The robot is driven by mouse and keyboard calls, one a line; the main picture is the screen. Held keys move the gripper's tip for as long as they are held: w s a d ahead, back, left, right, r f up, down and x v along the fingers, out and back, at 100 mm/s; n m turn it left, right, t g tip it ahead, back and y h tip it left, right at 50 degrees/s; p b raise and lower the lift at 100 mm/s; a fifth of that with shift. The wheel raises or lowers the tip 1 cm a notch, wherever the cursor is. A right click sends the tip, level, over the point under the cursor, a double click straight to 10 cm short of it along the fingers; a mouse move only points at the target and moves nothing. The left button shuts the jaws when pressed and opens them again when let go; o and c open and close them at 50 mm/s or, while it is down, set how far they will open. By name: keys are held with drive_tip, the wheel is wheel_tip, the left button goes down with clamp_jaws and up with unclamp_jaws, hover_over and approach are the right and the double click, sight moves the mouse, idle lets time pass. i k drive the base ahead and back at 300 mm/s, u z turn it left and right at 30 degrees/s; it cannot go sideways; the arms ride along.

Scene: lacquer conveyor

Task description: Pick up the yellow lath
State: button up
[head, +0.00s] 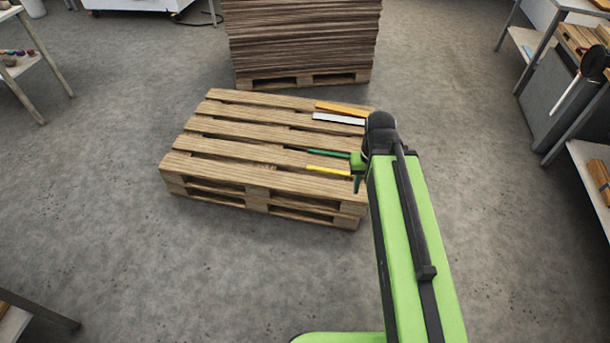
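The yellow lath (326,170) lies flat on the near right part of a wooden pallet stack (225,172). My gripper (357,184) points down just to the right of the lath's right end. A small gap or contact between them cannot be told from this view. My arm covers the right edge of the pallet.
A green lath (326,153) lies just behind the yellow one. A white lath (338,118) and an orange lath (341,109) lie farther back. A tall stack of brown sheets (302,38) stands behind. Tables stand at both sides. The floor left of the pallet is clear.

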sight(329, 170)
drive_tip(key=u, duration=0.05)
drive_tip(key=i, duration=1)
drive_tip(key=u, duration=0.05)
